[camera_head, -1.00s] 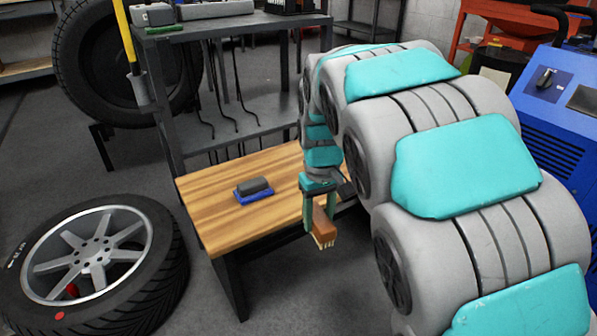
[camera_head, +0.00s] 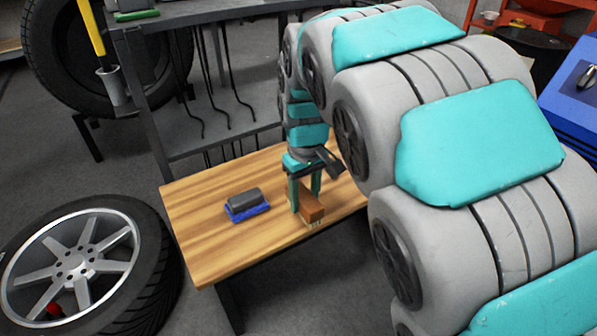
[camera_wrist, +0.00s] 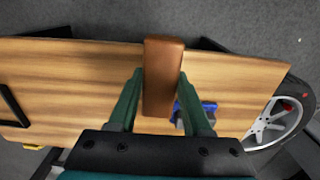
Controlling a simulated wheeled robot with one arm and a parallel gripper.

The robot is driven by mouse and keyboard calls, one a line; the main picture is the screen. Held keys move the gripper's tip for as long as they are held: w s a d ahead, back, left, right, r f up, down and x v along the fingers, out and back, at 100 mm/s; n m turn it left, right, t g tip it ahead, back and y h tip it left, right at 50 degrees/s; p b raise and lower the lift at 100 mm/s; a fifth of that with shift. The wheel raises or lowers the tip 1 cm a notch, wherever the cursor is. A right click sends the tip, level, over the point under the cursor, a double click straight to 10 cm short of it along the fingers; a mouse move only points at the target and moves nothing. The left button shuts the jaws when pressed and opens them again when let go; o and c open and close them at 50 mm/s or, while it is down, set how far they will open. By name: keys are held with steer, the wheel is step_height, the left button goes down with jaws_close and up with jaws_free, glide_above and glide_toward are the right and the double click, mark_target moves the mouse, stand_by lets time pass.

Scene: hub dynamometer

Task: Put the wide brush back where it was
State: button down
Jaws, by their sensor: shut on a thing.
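The wide brush (camera_head: 307,209) has a brown wooden block and pale bristles. My gripper (camera_head: 304,199) is shut on it, with a green finger on each side of the block. In the wrist view the brown block (camera_wrist: 163,75) lies between the two fingers (camera_wrist: 163,100) and reaches out past the table's edge. The brush is over the right part of the wooden table top (camera_head: 200,245), near its front edge. I cannot tell whether it touches the wood.
A blue and grey block-like brush (camera_head: 246,204) lies on the table, left of my gripper. A dark rack (camera_head: 215,95) with hanging hooks stands behind. A wheel with a tyre (camera_head: 80,265) lies on the floor at left. The table's left part is bare.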

steer(key=w, duration=0.4)
steer(key=w+a+f, duration=0.1)
steer(key=w, duration=0.4)
steer(key=w+a, duration=0.1)
steer(key=w, duration=0.3)
steer(key=shift+w+f, duration=0.15)
steer(key=shift+w, duration=0.2)
steer(key=shift+w+f+b, duration=0.1)
steer(key=shift+f+b, duration=0.35)
steer(key=shift+f, duration=1.3)
steer(key=shift+f, duration=0.1)
steer(key=shift+c, duration=1.7)
jaws_free()
step_height(320, 180, up, 12)
steer(key=p, duration=0.1)
steer(key=shift+d, duration=0.1)
